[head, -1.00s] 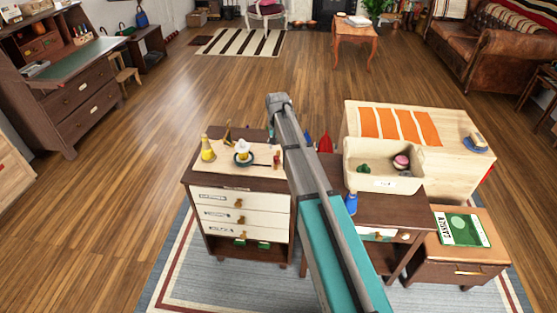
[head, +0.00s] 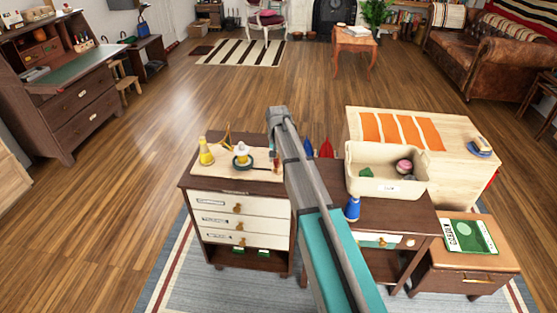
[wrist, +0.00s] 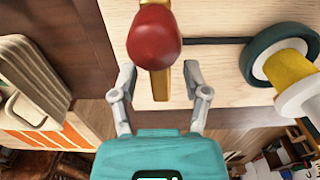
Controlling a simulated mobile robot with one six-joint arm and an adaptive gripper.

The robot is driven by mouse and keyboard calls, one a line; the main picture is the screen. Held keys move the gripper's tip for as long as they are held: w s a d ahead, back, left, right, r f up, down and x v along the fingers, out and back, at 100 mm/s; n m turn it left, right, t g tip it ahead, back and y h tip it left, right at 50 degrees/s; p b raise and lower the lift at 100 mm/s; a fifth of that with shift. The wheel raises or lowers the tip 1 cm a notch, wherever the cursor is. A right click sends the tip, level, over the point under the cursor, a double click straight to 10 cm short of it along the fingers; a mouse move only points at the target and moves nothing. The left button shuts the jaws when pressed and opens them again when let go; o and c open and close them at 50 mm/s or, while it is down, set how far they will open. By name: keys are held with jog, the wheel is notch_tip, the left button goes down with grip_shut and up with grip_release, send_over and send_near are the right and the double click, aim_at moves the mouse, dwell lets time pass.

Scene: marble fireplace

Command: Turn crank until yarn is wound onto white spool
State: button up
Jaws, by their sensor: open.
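The crank has a red knob (wrist: 154,38) and a brass arm (wrist: 160,84) in the wrist view. A dark rod runs from it to a green disc (wrist: 262,52) beside the white spool (wrist: 302,98). A yellow band (wrist: 284,72) shows between disc and spool. My gripper (wrist: 160,76) is open, with one finger on each side of the brass arm and gaps visible. In the head view the white spool (head: 241,148) stands on the cabinet's light board (head: 215,174), near a yellow cone (head: 206,152). My arm hides the gripper there.
Blue (head: 308,147) and red (head: 326,148) cones stand behind my arm. A striped wooden chest (head: 440,130) is farther right.

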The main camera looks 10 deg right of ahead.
grip_shut()
jog(key=shift+d, duration=0.2)
jog(key=shift+a, duration=0.1)
jog(key=shift+m, duration=0.4)
